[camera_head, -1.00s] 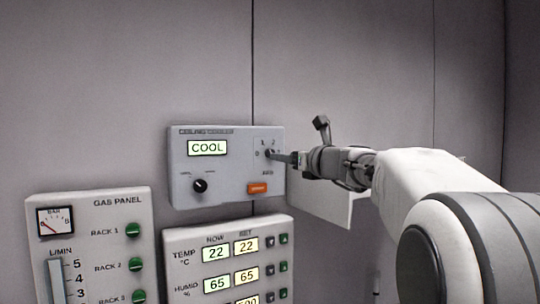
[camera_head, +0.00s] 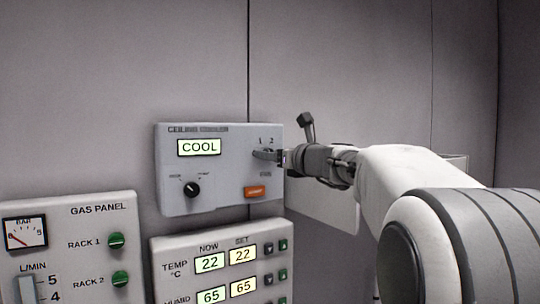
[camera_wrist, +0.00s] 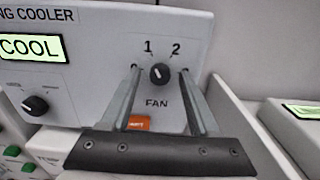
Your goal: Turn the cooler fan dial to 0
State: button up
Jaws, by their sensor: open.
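The cooler panel (camera_head: 222,195) is a grey box on the wall with a lit COOL display. Its fan dial (camera_wrist: 159,76) is a small black knob above the word FAN in the wrist view. The labels 1 and 2 show above it; the 0 label cannot be made out. A pale mark on the dial appears to lean up and left, toward 1. My gripper (camera_wrist: 160,70) is open, with one finger on each side of the dial and gaps visible between. In the head view my gripper (camera_head: 272,155) covers the dial from the right.
Another black knob (camera_head: 192,189) and an orange button (camera_head: 255,191) sit low on the cooler panel. A gas panel (camera_head: 90,280) is at lower left, and a temperature and humidity panel (camera_head: 212,243) is below. A pale plate (camera_head: 325,207) stands to the right.

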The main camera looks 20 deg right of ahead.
jog(key=shift+c, duration=0.2)
grip_shut()
dwell(0.3)
jog(key=shift+n+b, duration=4.45)
jog(key=shift+n, duration=1.45)
jog(key=shift+d+r, duration=0.1)
